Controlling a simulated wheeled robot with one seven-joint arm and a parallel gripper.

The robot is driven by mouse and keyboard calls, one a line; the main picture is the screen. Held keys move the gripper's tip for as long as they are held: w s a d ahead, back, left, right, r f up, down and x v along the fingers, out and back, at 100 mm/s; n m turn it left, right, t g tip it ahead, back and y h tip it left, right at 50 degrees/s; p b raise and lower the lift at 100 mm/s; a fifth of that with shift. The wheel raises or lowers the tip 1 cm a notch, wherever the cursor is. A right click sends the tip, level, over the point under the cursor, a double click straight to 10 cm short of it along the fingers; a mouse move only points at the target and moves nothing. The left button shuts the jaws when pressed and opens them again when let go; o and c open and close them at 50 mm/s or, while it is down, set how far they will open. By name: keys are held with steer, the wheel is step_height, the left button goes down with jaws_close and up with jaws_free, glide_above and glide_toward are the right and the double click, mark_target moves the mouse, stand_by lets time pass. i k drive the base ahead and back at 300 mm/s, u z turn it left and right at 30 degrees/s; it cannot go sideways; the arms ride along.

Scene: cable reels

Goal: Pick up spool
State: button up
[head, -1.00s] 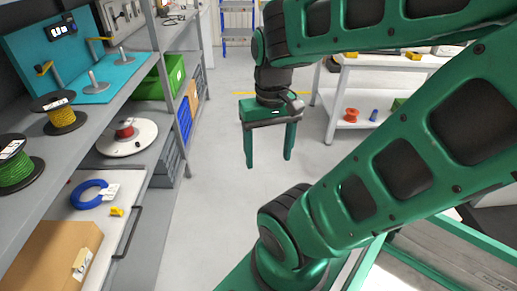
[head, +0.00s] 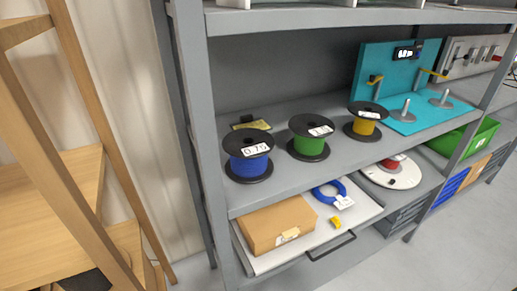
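Three spools stand in a row on the grey shelf in the head view. The blue spool (head: 248,163) is at the left, with a white label reading 0.75. The green spool (head: 310,145) is in the middle, with a white label on its rim. The yellow spool (head: 364,126) is at the right, near the teal board. A red spool (head: 391,163) sits on a round white disc (head: 391,178) on the level below. My gripper is not in view now.
The grey shelf (head: 285,180) has an upright post at its left. Below are a cardboard box (head: 278,228), a blue cable coil (head: 328,191) and a drawer handle. A teal fixture (head: 398,85) with pegs and a green bin (head: 468,136) are right. A wooden rack (head: 50,185) stands left.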

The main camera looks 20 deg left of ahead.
mark_target(248, 149)
steer(key=z, duration=1.3)
steer(key=k, duration=0.4)
steer(key=u, duration=1.1)
